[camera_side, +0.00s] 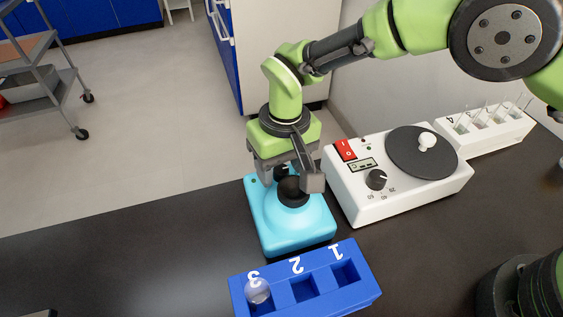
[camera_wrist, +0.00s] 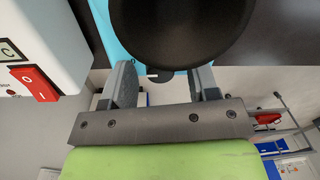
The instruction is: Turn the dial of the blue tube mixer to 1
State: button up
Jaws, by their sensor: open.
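The light blue tube mixer (camera_side: 285,232) stands on the dark bench, with a black cup (camera_side: 292,191) on top. My gripper (camera_side: 287,178) points down over the mixer's far side. A black dial (camera_side: 281,170) shows partly between the fingers, behind the cup. In the wrist view my open gripper (camera_wrist: 163,80) has one finger on each side. The mixer's blue body (camera_wrist: 105,25) and the large black cup (camera_wrist: 180,30) fill the top there. A small white mark shows below the cup, between the fingers. I cannot tell whether the fingers touch the dial, and its numbers are hidden.
A white centrifuge-like device (camera_side: 352,200) with a red switch and black knob stands close on the right. A blue rack (camera_side: 320,299) with slots 1, 2 and 3 is in front; a round flask (camera_side: 257,291) sits in slot 3. A white tube rack (camera_side: 508,139) is farther right.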

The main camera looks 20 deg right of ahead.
jog(key=c, duration=0.9)
jog(key=shift+m, duration=2.9)
jog(key=o, duration=0.9)
jog(key=shift+r, duration=0.1)
